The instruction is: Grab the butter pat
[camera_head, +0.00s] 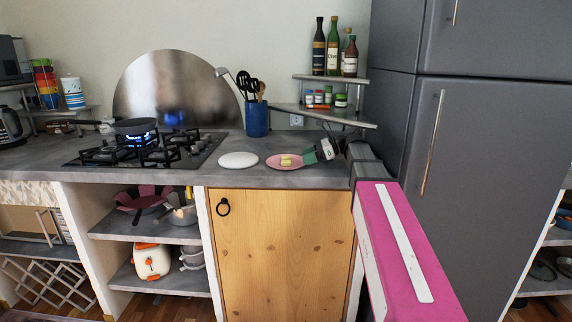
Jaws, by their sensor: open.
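The butter pat (286,161) is a small pale yellow block. It sits on a pink plate (273,165) near the front edge of the counter. My gripper (310,157) is just to the right of the butter, low over the plate's right side. It is open, and I see nothing between its fingers. The fingers are small in this view, so I cannot tell whether one touches the plate. My arm reaches in from the lower right.
A white plate (238,160) lies left of the pink one. A blue utensil holder (257,118) stands behind. A gas stove (150,150) with a pan (134,126) over a lit flame is at left. A corner shelf (325,113) and grey fridge (480,170) bound the right.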

